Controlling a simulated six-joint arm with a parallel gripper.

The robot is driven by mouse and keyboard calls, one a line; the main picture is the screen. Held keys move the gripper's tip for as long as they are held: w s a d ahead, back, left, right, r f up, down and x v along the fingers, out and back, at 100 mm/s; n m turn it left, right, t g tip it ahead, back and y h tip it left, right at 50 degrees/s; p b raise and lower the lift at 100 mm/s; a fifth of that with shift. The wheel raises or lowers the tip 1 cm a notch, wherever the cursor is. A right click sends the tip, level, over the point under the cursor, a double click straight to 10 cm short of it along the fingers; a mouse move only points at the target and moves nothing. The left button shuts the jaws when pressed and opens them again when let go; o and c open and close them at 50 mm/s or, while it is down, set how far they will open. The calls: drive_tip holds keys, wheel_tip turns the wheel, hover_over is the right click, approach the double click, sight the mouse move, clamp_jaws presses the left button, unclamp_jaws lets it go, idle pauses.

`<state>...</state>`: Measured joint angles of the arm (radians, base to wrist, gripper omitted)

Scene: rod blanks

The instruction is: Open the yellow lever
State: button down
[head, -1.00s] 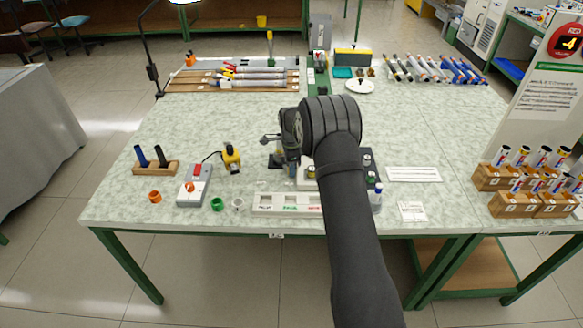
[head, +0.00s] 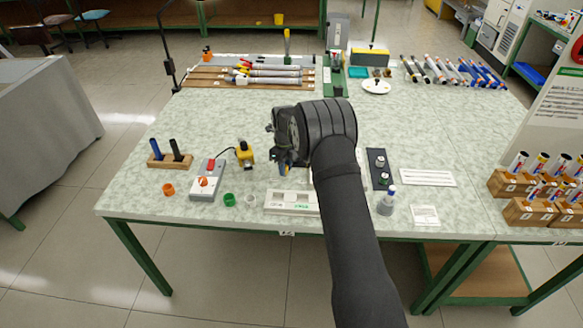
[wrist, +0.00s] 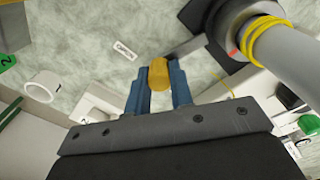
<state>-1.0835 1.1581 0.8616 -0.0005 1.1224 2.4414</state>
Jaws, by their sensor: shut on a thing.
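My gripper (wrist: 158,84) has blue fingers, one on each side of a yellow lever end (wrist: 158,73) in the wrist view. It is shut on it. A dark arm runs from the yellow end toward a grey round body with a thick pale cylinder (wrist: 287,55), which has yellow rings. In the head view my gripper (head: 284,160) is low over the near middle of the table, and my arm hides most of the lever and its fixture there.
A white labelled strip (head: 291,198) lies just in front of my gripper. A yellow device (head: 245,153) and a grey box with a red switch (head: 208,180) stand to the left. A small bottle (head: 387,201) stands to the right.

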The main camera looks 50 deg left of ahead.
drive_tip(key=shift+s+a+m, duration=0.25)
drive_tip(key=shift+a+m, duration=0.3)
drive_tip(key=shift+m, duration=0.15)
drive_tip(key=shift+s+a+m, duration=0.2)
drive_tip(key=shift+a+m, duration=0.3)
drive_tip(key=shift+m, duration=0.2)
drive_tip(key=c, duration=1.3)
unclamp_jaws()
drive_tip(key=shift+o, duration=0.2)
wheel_tip(320, 180, up, 18)
drive_tip(key=shift+f, duration=0.25)
drive_tip(key=shift+f, duration=0.1)
wheel_tip(320, 180, down, 17)
drive_tip(key=shift+f, duration=0.15)
